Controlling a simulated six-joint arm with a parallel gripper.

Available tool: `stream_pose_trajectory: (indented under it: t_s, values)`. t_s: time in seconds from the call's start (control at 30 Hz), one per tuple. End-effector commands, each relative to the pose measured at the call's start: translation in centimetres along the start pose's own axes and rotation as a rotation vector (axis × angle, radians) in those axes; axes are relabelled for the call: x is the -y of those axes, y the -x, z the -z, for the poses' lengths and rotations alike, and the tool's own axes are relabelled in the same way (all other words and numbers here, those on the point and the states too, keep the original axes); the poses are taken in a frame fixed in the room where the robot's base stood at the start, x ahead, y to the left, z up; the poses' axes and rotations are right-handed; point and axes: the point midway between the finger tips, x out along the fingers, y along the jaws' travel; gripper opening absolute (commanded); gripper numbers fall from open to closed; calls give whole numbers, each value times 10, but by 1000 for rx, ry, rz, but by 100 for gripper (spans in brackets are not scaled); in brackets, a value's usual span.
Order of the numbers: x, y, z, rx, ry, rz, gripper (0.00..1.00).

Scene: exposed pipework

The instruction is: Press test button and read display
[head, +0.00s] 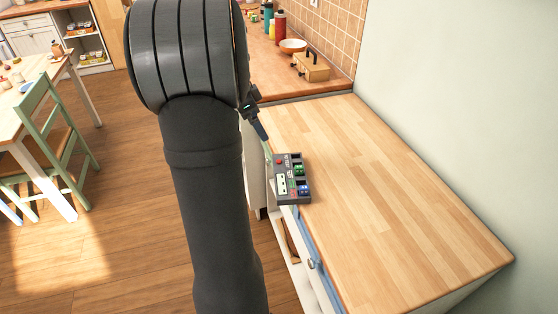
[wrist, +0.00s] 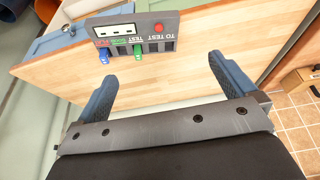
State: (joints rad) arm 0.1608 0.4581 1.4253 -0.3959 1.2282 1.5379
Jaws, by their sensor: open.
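A dark grey test device (head: 291,197) lies on the wooden counter close to its left edge. It also shows in the wrist view (wrist: 147,48), upside down, beyond my fingers. Its red button (wrist: 158,27) is uncovered, and the pale display (wrist: 116,29) sits beside it with no reading I can make out. A green part (wrist: 137,51) and a blue part (wrist: 104,56) sit along one edge. My gripper (wrist: 164,70) is open and empty, its blue-grey fingers apart and not touching the device. In the head view my arm hides most of the gripper.
The wooden counter (head: 390,200) is otherwise clear to the right of the device. A wall (head: 455,90) runs along its right side. Behind it, another worktop holds a wooden box (head: 311,67), a bowl (head: 292,46) and bottles. A green chair (head: 45,140) stands at left.

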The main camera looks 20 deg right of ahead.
Motion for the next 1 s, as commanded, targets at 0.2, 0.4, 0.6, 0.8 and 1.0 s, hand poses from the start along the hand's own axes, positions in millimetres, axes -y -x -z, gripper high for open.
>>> stream_pose_trajectory:
  t_s: [0.2, 0.4, 0.6, 0.8, 1.0]
  values:
    - [0, 17, 0, 0, 1, -1, 100]
    - [0, 17, 0, 0, 1, -1, 100]
    - [0, 17, 0, 0, 1, -1, 69]
    - [0, 17, 0, 0, 0, -1, 29]
    - [0, 17, 0, 0, 0, -1, 0]
